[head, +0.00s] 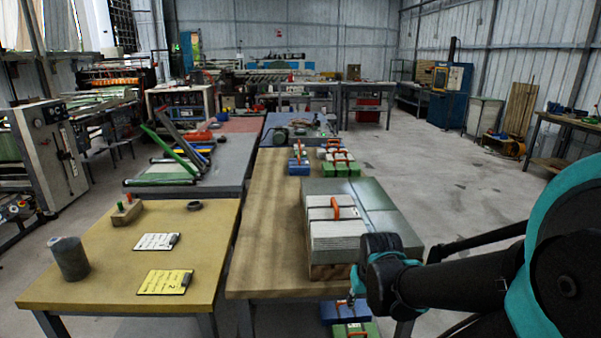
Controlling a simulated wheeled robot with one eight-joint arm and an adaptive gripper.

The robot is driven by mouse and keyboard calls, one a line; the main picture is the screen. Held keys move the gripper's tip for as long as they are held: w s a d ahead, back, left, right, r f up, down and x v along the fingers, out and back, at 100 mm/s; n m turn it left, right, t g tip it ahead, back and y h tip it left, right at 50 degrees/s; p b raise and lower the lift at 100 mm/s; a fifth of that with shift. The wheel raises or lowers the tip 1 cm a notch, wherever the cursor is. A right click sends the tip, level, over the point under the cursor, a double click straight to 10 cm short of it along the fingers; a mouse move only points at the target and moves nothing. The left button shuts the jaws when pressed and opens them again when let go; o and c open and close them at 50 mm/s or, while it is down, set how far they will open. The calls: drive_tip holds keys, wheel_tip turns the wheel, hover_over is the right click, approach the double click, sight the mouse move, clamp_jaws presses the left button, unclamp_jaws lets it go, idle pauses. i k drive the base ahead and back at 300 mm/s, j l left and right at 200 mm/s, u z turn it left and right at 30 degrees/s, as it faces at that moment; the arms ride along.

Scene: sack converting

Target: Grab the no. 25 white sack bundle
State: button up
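A white bundle (334,242) with an orange handle-like band on top lies at the near left of a large grey-green stack (385,205) on the wooden table (270,235). Smaller white bundles (328,147) lie farther back on the same table. No number 25 is legible on any of them. My gripper (350,297) points down at the table's near edge, in front of and a little right of the near white bundle. My dark wrist hides most of it, so its opening does not show. I see nothing clearly held in it.
Blue (299,165) and green (341,165) bundles lie farther back on the wooden table. More blue and green bundles (352,330) sit low by its near edge. A yellow-topped table (100,235) at left holds a grey cylinder (69,258) and two cards.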

sight(321, 153)
drive_tip(key=l+u, duration=0.1)
drive_tip(key=l, duration=1.6)
drive_tip(key=i+l, duration=0.1)
drive_tip(key=l, duration=0.55)
drive_tip(key=i+l, duration=0.15)
drive_tip(key=l, duration=0.2)
drive_tip(key=i+l+u, duration=0.15)
drive_tip(key=i, duration=0.3)
drive_tip(key=i+l+u, duration=0.15)
drive_tip(key=i, duration=0.3)
drive_tip(key=i+l+u, duration=0.15)
drive_tip(key=i+l, duration=0.2)
drive_tip(key=i, duration=0.05)
